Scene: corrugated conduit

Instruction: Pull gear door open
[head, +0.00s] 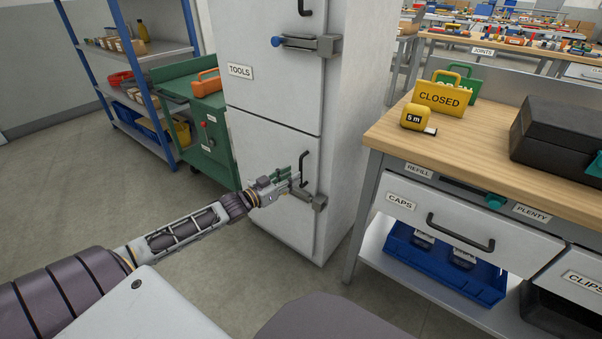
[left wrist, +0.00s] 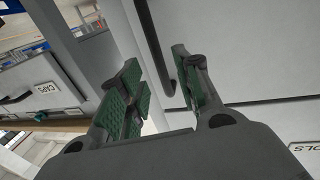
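The white cabinet has a lower door (head: 275,222) below the door marked TOOLS (head: 239,71); no gear label is visible on it. The lower door has a dark vertical bar handle (head: 303,168) and a grey latch block (head: 320,203) at its right edge. My left gripper (head: 301,181) is at the handle and latch, partly hiding them. In the left wrist view, its green-padded fingers (left wrist: 158,68) are spread apart. The dark handle (left wrist: 157,50) runs through the gap between the fingertips; I cannot tell whether they touch it. The door looks closed. My right gripper is out of view.
The upper latch (head: 308,43) has a blue knob. A wooden-topped bench (head: 470,150) with a CAPS drawer (head: 455,230) stands to the right. A green tool cart (head: 205,120) and blue-framed shelf (head: 135,65) stand left. The floor before the cabinet is clear.

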